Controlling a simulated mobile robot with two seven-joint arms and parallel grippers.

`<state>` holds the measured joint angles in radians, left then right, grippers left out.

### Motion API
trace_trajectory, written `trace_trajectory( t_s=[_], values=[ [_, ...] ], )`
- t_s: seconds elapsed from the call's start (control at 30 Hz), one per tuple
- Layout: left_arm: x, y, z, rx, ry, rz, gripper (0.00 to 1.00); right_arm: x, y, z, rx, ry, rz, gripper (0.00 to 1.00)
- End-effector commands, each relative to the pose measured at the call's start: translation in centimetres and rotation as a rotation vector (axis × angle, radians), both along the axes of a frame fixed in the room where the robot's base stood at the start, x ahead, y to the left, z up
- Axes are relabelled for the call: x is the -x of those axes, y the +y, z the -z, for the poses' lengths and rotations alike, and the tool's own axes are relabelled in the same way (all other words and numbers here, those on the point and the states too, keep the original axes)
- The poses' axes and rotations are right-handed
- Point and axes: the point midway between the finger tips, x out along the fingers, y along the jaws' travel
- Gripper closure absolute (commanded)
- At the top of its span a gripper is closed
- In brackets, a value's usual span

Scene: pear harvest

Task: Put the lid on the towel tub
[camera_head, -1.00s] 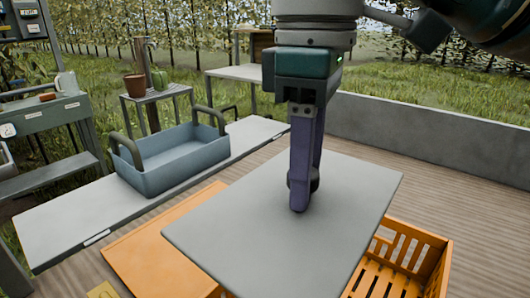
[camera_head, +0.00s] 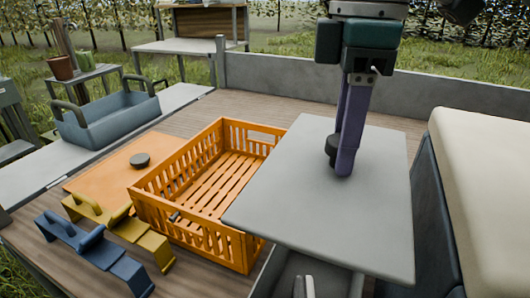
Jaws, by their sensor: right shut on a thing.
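A flat grey lid (camera_head: 290,190) spans the centre right of the head view, roughly level. My right gripper (camera_head: 340,165) points down onto its top and is shut on the lid's dark knob (camera_head: 332,146). Below the lid's near edge, part of a grey open container (camera_head: 325,275) shows, perhaps the towel tub; the lid hides most of it. I cannot tell whether the lid touches it, and no towels can be made out. My left gripper is not in view.
Yellow and blue handled pieces (camera_head: 75,240) lie at lower left. A blue tray (camera_head: 95,130) is on a bench. A cream-topped block (camera_head: 485,160) is at right.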

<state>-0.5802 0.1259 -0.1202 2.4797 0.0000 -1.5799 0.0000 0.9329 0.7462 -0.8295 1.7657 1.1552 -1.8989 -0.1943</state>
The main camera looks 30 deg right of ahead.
Motion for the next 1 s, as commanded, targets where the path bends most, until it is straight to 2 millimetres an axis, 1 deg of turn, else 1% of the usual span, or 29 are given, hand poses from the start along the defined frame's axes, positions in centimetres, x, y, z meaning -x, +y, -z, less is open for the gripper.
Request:
trace_trajectory(
  t_s=[0.03, 0.1, 0.2, 0.33, 0.43, 0.67, 0.8, 0.87, 1.0],
  values=[
    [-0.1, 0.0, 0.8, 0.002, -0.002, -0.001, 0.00, 0.2, 0.0, 2.1, 0.001, 0.007, 0.001, 1.00],
    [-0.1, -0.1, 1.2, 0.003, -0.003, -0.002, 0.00, 0.2, 0.0, 4.2, 0.001, 0.007, 0.002, 1.00],
    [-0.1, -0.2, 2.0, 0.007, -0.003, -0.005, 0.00, 0.2, 0.0, 7.2, 0.001, 0.006, 0.001, 1.00],
    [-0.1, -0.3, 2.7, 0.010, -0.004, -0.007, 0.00, 0.1, 0.0, 10.4, 0.001, 0.004, 0.002, 1.00],
    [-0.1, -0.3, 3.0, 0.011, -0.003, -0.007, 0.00, 0.1, 0.0, 11.8, 0.001, 0.002, 0.001, 1.00],
    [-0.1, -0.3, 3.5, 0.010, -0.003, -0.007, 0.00, 0.1, 0.0, 13.6, 0.001, 0.002, 0.001, 1.00],
    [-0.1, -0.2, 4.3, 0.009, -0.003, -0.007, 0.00, 0.1, 0.0, 15.9, 0.000, 0.002, 0.001, 1.00],
    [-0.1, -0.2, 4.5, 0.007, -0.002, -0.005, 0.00, 0.1, 0.0, 16.7, 0.001, 0.002, 0.000, 1.00],
    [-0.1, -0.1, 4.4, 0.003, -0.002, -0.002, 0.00, 0.0, 0.0, 16.8, 0.001, 0.000, 0.000, 1.00]
  ],
)
